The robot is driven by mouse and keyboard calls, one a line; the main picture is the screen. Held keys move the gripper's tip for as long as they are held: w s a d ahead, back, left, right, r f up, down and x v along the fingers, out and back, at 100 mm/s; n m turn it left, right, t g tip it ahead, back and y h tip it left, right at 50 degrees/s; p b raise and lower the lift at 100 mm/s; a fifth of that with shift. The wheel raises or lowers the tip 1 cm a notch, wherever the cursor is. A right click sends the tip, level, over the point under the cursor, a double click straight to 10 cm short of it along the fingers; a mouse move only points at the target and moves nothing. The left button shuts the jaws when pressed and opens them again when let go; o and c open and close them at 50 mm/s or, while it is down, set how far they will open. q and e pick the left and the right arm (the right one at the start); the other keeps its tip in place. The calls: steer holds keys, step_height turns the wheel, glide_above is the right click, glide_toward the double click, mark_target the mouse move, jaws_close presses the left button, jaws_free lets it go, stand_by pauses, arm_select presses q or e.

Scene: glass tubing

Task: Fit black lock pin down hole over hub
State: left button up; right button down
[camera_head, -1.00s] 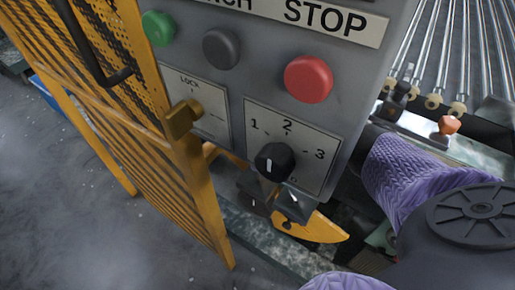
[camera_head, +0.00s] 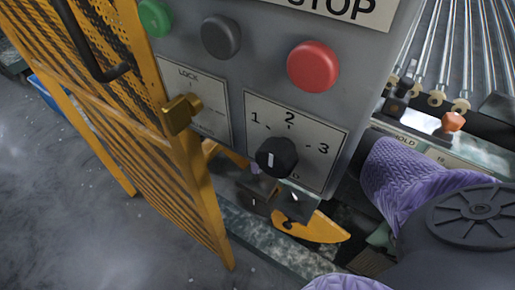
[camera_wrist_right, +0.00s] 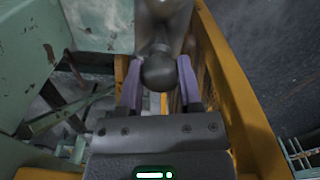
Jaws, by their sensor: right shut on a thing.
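In the right wrist view my right gripper (camera_wrist_right: 160,88) has its two purple fingers on either side of a dark round-ended piece, which I take to be the black lock pin (camera_wrist_right: 159,72). The fingers are shut on it. A wider dark grey body shows just above the ball, and I cannot tell whether it is the same piece. I cannot make out the hole or hub. My left gripper is not in view.
The grey control panel (camera_head: 225,150) with a red button (camera_head: 313,66) and black rotary knob (camera_head: 277,158) hangs in front. A yellow mesh gate (camera_head: 150,150) with a brass-coloured latch (camera_head: 181,114) stands at left. A yellow pointed plate (camera_head: 315,228) lies below.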

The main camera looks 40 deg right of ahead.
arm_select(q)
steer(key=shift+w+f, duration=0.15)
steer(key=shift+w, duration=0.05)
arm_select(e)
steer(key=shift+f, duration=0.25)
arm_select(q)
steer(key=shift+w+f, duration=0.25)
arm_select(e)
steer(key=shift+f, duration=0.35)
arm_select(q)
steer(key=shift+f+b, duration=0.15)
steer(key=shift+b, duration=0.3)
arm_select(e)
steer(key=shift+f, duration=0.3)
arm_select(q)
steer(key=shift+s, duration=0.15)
arm_select(e)
steer(key=shift+f, duration=0.1)
steer(key=shift+f+b, duration=0.3)
steer(key=shift+f, duration=0.1)
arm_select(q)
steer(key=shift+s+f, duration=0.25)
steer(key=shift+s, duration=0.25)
arm_select(e)
steer(key=shift+f, duration=0.1)
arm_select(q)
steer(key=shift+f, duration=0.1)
arm_select(e)
steer(key=shift+f, duration=0.25)
